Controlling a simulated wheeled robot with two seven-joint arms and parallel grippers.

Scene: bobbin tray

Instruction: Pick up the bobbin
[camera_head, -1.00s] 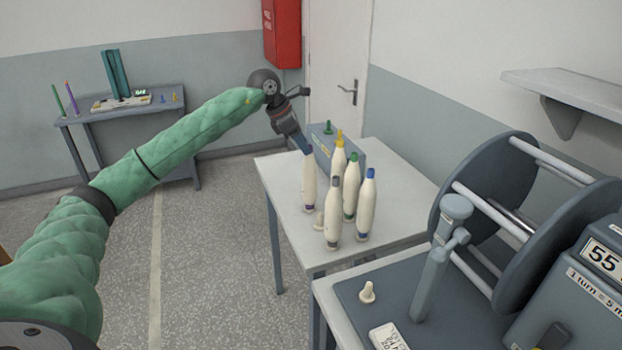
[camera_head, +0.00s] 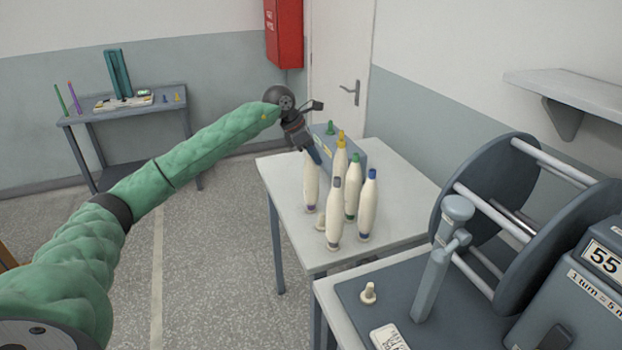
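Several cream bobbins stand upright on the small table (camera_head: 285,215). One has a blue tip (camera_head: 367,208), one a green tip (camera_head: 352,190), one a yellow tip (camera_head: 340,160) and one a grey tip (camera_head: 334,218). Another bobbin (camera_head: 311,185), with a purple base, stands at the left; its top is by my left gripper. My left gripper (camera_head: 316,157) points down at the upper part of this group. Its fingers overlap in the view, so I cannot tell whether they are open or touching a bobbin. My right gripper is not in view.
A blue-grey box (camera_head: 352,153) stands behind the bobbins. A reel machine (camera_head: 485,200) with a grey base fills the right front. A wall shelf (camera_head: 570,92) is at upper right. A side table (camera_head: 125,113) stands at the back left.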

